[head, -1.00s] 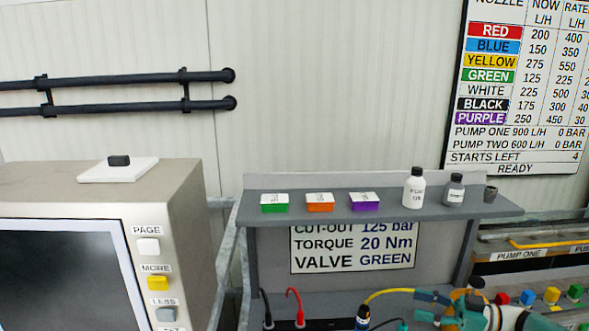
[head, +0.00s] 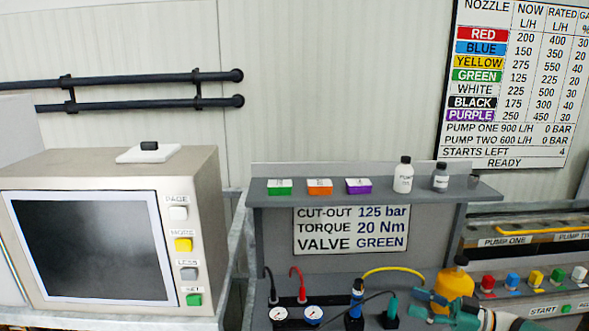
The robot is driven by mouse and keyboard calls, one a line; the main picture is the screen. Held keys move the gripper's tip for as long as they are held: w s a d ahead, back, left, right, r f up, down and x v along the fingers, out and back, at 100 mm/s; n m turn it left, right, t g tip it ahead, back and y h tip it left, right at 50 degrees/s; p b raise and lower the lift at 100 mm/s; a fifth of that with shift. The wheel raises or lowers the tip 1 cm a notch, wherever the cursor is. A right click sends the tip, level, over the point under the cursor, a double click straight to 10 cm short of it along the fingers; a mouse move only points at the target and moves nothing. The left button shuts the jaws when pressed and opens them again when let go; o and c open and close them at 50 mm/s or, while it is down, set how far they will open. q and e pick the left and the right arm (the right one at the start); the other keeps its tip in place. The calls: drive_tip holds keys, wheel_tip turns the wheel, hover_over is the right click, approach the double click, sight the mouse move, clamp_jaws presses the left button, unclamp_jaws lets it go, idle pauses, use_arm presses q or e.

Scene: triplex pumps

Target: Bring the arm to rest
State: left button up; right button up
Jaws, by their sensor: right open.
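My right gripper (head: 425,306) is at the bottom of the head view, low over the right part of the grey bench. Its teal fingers point left and are open, with nothing seen between them. A yellow-orange container with a dark cap (head: 454,288) stands just behind it; the gripper overlaps its lower part, and I cannot tell whether they touch. My left gripper is not in view.
A shelf (head: 440,203) above the bench holds green, orange and purple boxes, two bottles and a small cup. Hoses and gauges (head: 313,313) crowd the bench. A screen cabinet (head: 205,228) stands left; the pump panel (head: 500,280) has coloured knobs.

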drive_tip(key=w+a+f+m+t+h, duration=0.5)
drive_tip(key=a+f+m+t+h, duration=0.15)
drive_tip(key=f+m, duration=0.2)
drive_tip(key=s+a+f+m+g+h, duration=0.1)
drive_tip(key=s+f+m+h, duration=0.1)
drive_tip(key=f, duration=0.3)
drive_tip(key=s+a+f+m+h, duration=0.2)
drive_tip(key=f+m, duration=0.1)
drive_tip(key=f, duration=0.1)
drive_tip(key=s+a+f+m+g+h, duration=0.1)
drive_tip(key=s+a+f+g, duration=0.15)
drive_tip(key=s+f, duration=0.4)
drive_tip(key=s+a+f+g+h, duration=0.1)
drive_tip(key=s+a+f+g, duration=0.1)
drive_tip(key=s+f+g, duration=0.4)
drive_tip(key=s+a+f+g, duration=0.1)
drive_tip(key=s+g, duration=0.1)
drive_tip(key=s, duration=0.9)
drive_tip(key=s+a+f+g, duration=0.1)
drive_tip(key=s+a+g, duration=0.1)
drive_tip(key=s, duration=0.8)
wheel_tip(320, 180, down, 10)
drive_tip(key=b, duration=1)
drive_tip(key=shift+d, duration=0.25)
drive_tip(key=shift+m+h, duration=0.25)
drive_tip(key=shift+c, duration=1.1)
